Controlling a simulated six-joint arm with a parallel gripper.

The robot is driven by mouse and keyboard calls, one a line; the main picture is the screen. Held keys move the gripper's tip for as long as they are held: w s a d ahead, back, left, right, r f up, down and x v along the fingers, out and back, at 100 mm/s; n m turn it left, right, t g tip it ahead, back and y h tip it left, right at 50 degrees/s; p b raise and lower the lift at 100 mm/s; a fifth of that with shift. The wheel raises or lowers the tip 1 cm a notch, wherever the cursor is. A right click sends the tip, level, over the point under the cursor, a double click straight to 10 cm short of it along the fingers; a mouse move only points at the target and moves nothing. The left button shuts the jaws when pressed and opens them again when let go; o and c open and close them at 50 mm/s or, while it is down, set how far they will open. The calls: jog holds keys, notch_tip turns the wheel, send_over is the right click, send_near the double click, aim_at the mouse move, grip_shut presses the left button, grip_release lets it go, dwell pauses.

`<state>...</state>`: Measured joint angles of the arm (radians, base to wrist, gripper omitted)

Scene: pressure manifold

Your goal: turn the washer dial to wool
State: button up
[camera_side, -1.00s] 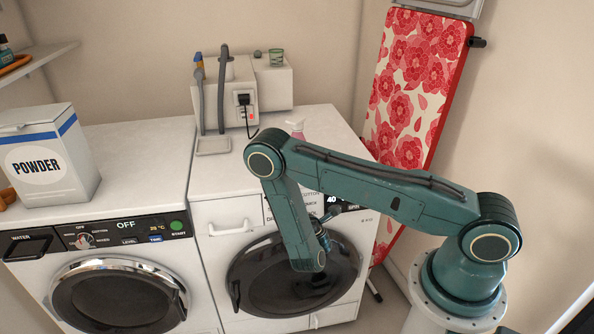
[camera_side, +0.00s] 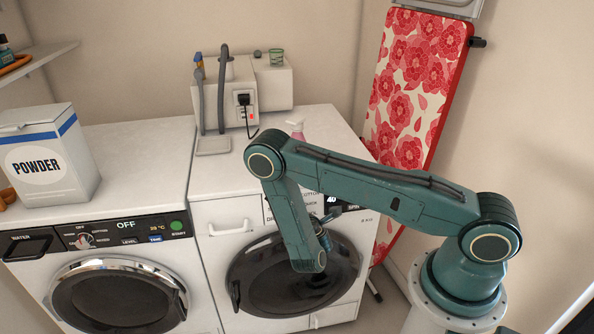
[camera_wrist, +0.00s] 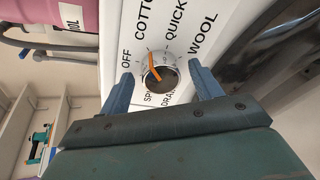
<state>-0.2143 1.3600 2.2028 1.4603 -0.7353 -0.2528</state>
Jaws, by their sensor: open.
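The washer dial (camera_wrist: 161,76) is a dark round knob with an orange pointer, on a white panel in the wrist view. Around it are the labels OFF, COTTON, QUICK, WOOL (camera_wrist: 203,36) and partly covered SPIN and DRAIN. The pointer is directed toward COTTON, away from WOOL. My gripper (camera_wrist: 160,69) is open, with one blue finger on each side of the dial. Gaps show between the fingers and the knob. In the side view my arm hides the dial on the right washer (camera_side: 222,212).
A left washer (camera_side: 150,262) has its own small dial and a display reading OFF. A powder box (camera_side: 45,155) stands on it. A pink spray bottle (camera_side: 297,131) stands on the right washer behind my arm. A floral ironing board (camera_side: 415,85) leans against the wall.

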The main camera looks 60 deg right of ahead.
jog(key=shift+r, duration=0.1)
notch_tip(320, 180, up, 20)
dwell(1.7)
dwell(0.4)
jog(key=s+a+f+n+g+y, duration=0.1)
jog(key=s+f+n+g+y, duration=0.4)
jog(key=n, duration=0.5)
jog(key=shift+s+a+f+n+g+y, duration=0.25)
jog(key=shift+f+g+y, duration=0.25)
jog(key=shift+f+y, duration=0.55)
